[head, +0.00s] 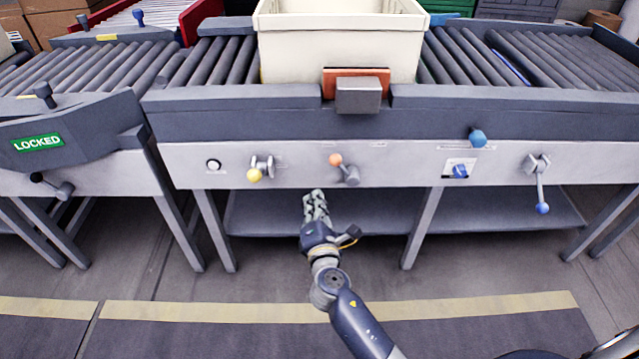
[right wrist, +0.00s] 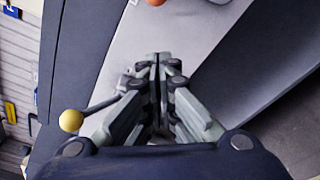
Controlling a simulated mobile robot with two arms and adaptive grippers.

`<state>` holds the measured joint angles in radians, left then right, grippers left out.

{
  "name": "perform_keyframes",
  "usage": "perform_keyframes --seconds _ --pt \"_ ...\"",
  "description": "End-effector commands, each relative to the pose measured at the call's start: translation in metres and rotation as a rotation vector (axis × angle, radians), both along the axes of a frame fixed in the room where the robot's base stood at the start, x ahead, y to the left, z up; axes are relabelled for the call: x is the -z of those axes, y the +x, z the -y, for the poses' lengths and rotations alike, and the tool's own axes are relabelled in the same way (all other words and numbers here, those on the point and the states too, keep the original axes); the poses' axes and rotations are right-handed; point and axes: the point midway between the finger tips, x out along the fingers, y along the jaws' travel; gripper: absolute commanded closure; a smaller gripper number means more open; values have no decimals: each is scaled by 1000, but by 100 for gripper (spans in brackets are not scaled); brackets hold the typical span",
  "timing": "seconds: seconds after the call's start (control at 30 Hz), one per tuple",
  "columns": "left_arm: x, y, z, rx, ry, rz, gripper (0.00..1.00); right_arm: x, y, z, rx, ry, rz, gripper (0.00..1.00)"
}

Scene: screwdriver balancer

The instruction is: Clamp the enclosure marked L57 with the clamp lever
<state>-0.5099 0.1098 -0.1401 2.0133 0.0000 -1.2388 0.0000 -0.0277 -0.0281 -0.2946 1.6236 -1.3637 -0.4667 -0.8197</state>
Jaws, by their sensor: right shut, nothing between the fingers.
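A cream open-topped box (head: 338,45) sits on the rollers of the middle conveyor; I cannot read an L57 mark on it. A grey block with an orange-brown pad (head: 357,84) stands against its front. On the front panel are a yellow-knobbed lever (head: 254,175), an orange-knobbed lever (head: 336,160) and a blue-knobbed lever (head: 542,207); which is the clamp lever I cannot tell. My right gripper (head: 315,194) is shut and empty, just below the panel between the yellow and orange knobs. The right wrist view shows the yellow knob (right wrist: 71,121) and the orange knob's edge (right wrist: 155,2). My left gripper is out of view.
The panel also carries a white button (head: 214,164), a blue rotary switch (head: 460,171) and another blue knob (head: 477,137). A lower shelf (head: 480,213) and table legs are below. A green LOCKED sign (head: 37,143) is on the left conveyor. Floor in front is clear.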

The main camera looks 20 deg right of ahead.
Motion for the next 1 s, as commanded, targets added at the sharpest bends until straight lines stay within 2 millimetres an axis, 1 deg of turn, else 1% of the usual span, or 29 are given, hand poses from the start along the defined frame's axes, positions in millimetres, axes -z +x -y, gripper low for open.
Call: perform_keyframes --seconds 0.27,0.37,0.43,0.57,0.8,1.0 --pt "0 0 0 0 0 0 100 0 0 0 0 1 -1 100" --pt "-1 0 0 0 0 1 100 1 4 1 0 1 -1 100" --pt "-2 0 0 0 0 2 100 2 10 2 0 1 -1 100" --pt "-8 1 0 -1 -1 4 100 2 29 4 0 2 0 100" --pt "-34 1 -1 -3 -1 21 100 7 72 11 0 3 -1 100" --pt "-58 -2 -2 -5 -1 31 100 9 101 17 0 3 -1 100"
